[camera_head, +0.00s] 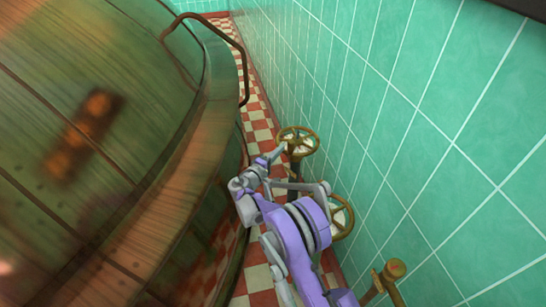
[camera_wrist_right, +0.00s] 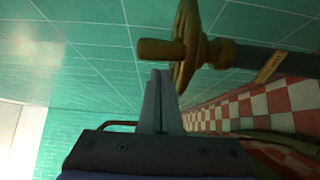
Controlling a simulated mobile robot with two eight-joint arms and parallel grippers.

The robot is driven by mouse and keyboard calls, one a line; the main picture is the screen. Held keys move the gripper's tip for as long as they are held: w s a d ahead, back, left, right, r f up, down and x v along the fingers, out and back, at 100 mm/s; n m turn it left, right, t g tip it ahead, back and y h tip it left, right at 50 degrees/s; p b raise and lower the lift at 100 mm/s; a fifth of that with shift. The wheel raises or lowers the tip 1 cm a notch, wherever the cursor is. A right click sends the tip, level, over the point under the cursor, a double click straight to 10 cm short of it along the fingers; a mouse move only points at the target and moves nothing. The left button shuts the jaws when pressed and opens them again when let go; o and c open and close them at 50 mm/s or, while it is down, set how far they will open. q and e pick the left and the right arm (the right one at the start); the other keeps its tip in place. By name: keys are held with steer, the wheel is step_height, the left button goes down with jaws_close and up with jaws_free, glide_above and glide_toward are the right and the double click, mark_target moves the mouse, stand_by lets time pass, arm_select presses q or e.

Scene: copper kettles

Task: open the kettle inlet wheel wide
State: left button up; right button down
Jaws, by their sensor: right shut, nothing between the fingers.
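Two brass hand wheels stand on pipes along the tiled wall in the head view: a far wheel (camera_head: 312,134) and a nearer wheel (camera_head: 349,222), partly hidden by my right arm. I cannot tell from any label which is the inlet wheel. My right gripper (camera_head: 282,149) is at the left rim of the far wheel. In the right wrist view its fingers (camera_wrist_right: 160,76) are shut and empty. A brass wheel (camera_wrist_right: 186,72) shows nearly edge-on just beyond and right of the fingertips; contact is unclear. My left gripper is not in view.
A large copper kettle (camera_head: 60,160) with a curved rail (camera_head: 243,60) fills the left. The green tiled wall (camera_head: 440,120) bounds the right. A narrow checkered floor strip (camera_head: 262,133) lies between. A brass pipe end (camera_head: 394,270) stands near the bottom right.

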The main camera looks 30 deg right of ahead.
mark_target(296, 154)
steer(key=shift+w+d, duration=0.2)
steer(key=shift+d, duration=0.15)
steer(key=shift+s, duration=0.1)
steer(key=shift+s+d+n+t+y, duration=0.2)
steer(key=shift+s+n+t+y, duration=0.15)
steer(key=shift+t, duration=0.25)
steer(key=shift+s+d+n+t, duration=0.1)
steer(key=shift+s+n+t, duration=0.1)
steer(key=shift+n+t, duration=0.2)
steer(key=shift+s, duration=0.1)
steer(key=shift+s+d, duration=1.05)
steer(key=shift+s, duration=0.2)
steer(key=shift+s+d, duration=0.45)
steer(key=shift+d, duration=0.15)
